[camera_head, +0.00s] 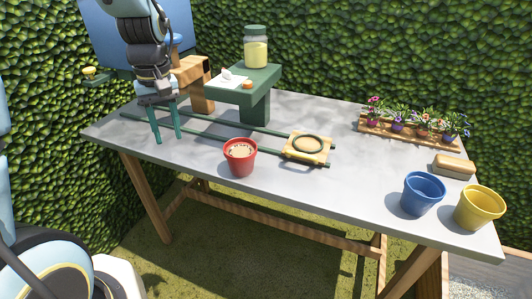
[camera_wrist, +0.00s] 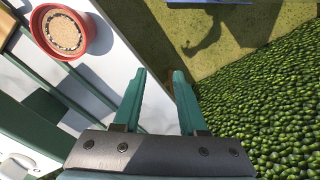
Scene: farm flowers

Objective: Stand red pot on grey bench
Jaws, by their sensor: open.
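The red pot (camera_head: 240,158) stands upright near the front edge of the grey bench (camera_head: 330,190), with pale brown material inside. It also shows at the upper left of the wrist view (camera_wrist: 64,32). My gripper (camera_head: 168,140) is open and empty, pointing down above the bench's left part, to the left of the pot and apart from it. In the wrist view the green fingers (camera_wrist: 160,76) are spread with nothing between them, over the bench's edge, with grass beyond.
Green rails run along the bench to a wooden piece with a ring (camera_head: 307,147) beside the pot. A green stand (camera_head: 246,88) bears a jar (camera_head: 256,50). A blue pot (camera_head: 422,193) and yellow pot (camera_head: 479,206) stand at right, with a flower tray (camera_head: 408,135) behind.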

